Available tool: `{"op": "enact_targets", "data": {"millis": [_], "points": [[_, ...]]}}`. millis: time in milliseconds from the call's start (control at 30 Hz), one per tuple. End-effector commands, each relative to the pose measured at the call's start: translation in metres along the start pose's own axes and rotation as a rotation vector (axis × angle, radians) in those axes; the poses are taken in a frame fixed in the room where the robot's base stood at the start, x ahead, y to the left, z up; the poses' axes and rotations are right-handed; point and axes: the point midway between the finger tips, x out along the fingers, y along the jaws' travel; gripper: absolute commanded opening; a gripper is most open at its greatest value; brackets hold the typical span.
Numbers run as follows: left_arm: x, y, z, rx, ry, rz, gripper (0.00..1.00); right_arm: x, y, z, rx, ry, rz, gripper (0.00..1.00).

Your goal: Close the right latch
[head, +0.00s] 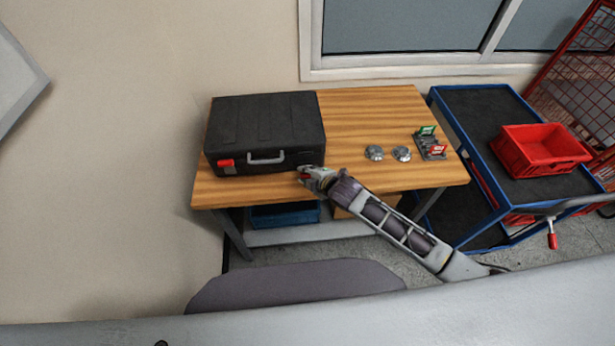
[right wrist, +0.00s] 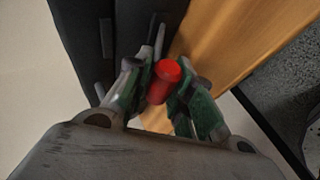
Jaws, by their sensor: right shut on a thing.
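A closed black case (head: 265,118) lies on the left of the wooden table, its front towards me. Its red left latch (head: 226,162) and grey handle (head: 266,159) show on the front. My right gripper (head: 305,172) is at the front right corner of the case and covers most of the right latch. In the right wrist view the red right latch (right wrist: 163,82) sits between the fingers of my right gripper (right wrist: 158,88), which is shut on it, beside the dark case (right wrist: 85,35). My left gripper is out of view.
The wooden table (head: 350,110) also holds two round metal parts (head: 374,152) and a small rack with green and red tags (head: 431,146). A blue cart (head: 470,105) with a red crate (head: 540,150) stands to the right. The table's middle is clear.

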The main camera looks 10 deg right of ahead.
Motion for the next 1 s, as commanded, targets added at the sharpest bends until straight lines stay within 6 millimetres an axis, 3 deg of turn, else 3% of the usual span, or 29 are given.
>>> {"op": "enact_targets", "data": {"millis": [400,933,967,1000], "points": [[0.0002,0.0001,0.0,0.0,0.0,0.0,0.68,0.0,-0.0007,0.0014,0.048,-0.005,-0.126,0.0],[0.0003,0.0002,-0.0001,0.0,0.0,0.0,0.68,0.0,-0.0016,0.0007,0.057,-0.005,-0.145,0.0],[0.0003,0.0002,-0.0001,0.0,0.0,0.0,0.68,0.0,-0.0016,0.0007,0.057,-0.005,-0.145,0.25],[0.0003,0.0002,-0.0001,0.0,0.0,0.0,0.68,0.0,-0.0015,0.0008,0.056,-0.005,-0.145,0.3]]}}
